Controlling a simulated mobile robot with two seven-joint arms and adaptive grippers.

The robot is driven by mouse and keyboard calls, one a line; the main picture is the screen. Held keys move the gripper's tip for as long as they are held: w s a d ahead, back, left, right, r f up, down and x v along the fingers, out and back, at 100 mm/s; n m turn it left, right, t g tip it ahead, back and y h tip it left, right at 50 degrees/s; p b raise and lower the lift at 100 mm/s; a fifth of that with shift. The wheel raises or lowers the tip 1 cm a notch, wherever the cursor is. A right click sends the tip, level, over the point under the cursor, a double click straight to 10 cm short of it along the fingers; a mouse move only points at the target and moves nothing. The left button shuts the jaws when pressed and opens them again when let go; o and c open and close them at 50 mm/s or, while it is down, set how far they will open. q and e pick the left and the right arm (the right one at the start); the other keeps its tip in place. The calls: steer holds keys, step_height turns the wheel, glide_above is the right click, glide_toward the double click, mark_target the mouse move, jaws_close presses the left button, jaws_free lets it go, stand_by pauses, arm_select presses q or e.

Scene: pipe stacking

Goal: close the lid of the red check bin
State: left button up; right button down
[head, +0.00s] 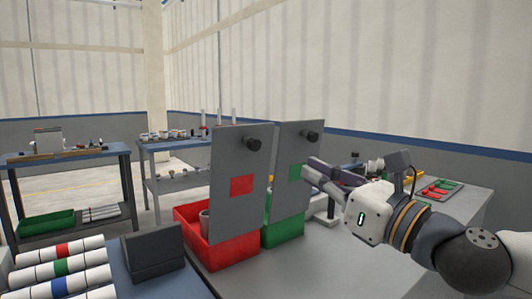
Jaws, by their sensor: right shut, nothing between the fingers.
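The red check bin (234,248) stands on the grey table, left of centre. Its grey lid (235,205) is open and stands upright, with a red square (242,185) on its face and a dark round knob (254,145) near the top right corner. A grey cylindrical piece (204,220) shows inside the red bin. My right gripper (315,172) is shut and empty. It is to the right of the red bin's lid, by the right edge of the green bin's lid; I cannot tell if it touches that lid. My left gripper is out of view.
A green bin (283,232) stands right beside the red one, its lid (296,150) also upright with a knob (311,136). Banded white pipes (62,267) and a dark block (153,253) lie at left. The table (330,262) is clear in front of the bins.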

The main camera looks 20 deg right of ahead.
mark_target(258, 145)
steer(key=b+x, duration=0.1)
steer(key=x, duration=1.1)
steer(key=shift+w+a, duration=0.25)
steer(key=shift+w, duration=0.1)
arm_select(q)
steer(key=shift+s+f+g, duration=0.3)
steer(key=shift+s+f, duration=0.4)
arm_select(e)
steer(key=shift+a, duration=0.1)
